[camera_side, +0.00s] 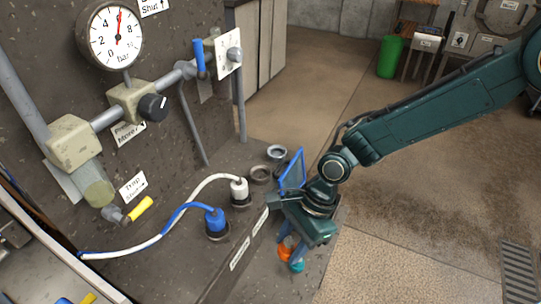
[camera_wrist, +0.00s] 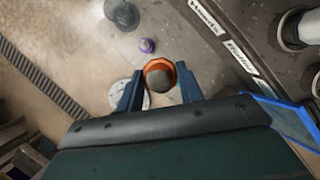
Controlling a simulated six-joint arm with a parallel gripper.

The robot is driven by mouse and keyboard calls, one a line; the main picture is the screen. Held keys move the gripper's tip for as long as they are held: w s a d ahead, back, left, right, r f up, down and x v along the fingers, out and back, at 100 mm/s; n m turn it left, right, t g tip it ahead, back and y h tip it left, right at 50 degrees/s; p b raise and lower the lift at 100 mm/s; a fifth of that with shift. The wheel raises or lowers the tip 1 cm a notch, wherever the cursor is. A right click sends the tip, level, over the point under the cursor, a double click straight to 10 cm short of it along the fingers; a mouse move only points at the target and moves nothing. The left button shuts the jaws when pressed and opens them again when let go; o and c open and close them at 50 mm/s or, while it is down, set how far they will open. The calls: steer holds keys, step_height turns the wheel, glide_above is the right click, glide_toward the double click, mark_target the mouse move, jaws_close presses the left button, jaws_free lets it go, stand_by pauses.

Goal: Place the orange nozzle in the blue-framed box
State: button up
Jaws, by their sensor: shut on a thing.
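The orange nozzle (camera_side: 284,252) is a short ring-shaped piece, low at the front of the grey bench in the side view. In the wrist view, the nozzle (camera_wrist: 157,65) sits between my two blue fingers. My gripper (camera_wrist: 158,85) is shut on it; in the side view my gripper (camera_side: 291,247) points down over the bench's front end. I cannot tell whether the nozzle touches the surface. The blue-framed box (camera_side: 293,172) stands behind my gripper in the side view, partly hidden by my wrist. Its blue edge (camera_wrist: 285,118) shows at the right of the wrist view.
A teal piece (camera_side: 297,267) is close beside the nozzle. White (camera_side: 239,190) and blue (camera_side: 215,222) hose plugs stand in sockets to the left. Two round fittings (camera_side: 277,153) are near the box.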

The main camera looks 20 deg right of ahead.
steer(key=w+d+r+m+t, duration=0.15)
steer(key=w+d+m, duration=0.25)
steer(key=w+d, duration=1.35)
steer(key=f, duration=1)
steer(key=w+a+f, duration=0.1)
steer(key=f, duration=0.5)
steer(key=shift+w+a, duration=0.1)
steer(key=shift+f, duration=0.1)
steer(key=shift+f, duration=2.1)
steer(key=shift+f, duration=0.1)
steer(key=o, duration=1)
steer(key=shift+c, duration=0.2)
